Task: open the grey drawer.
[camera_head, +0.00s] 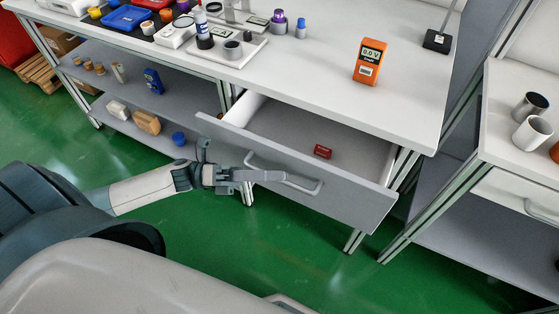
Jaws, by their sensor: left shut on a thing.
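The grey drawer (345,182) stands pulled out from under the white workbench, its inside in view. A small red object (322,152) lies on its floor. The drawer's bar handle (303,188) runs across the front panel. My left gripper (252,172) comes in from the left and is shut on the handle near its left end. The fingertips are small in the picture and partly hidden against the handle. My right gripper is out of view.
The white workbench top (310,75) carries an orange meter (369,62) and several bottles and tools. A shelf below holds a blue device (153,81). Another bench with cups (531,132) stands at right. Green floor is free in front.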

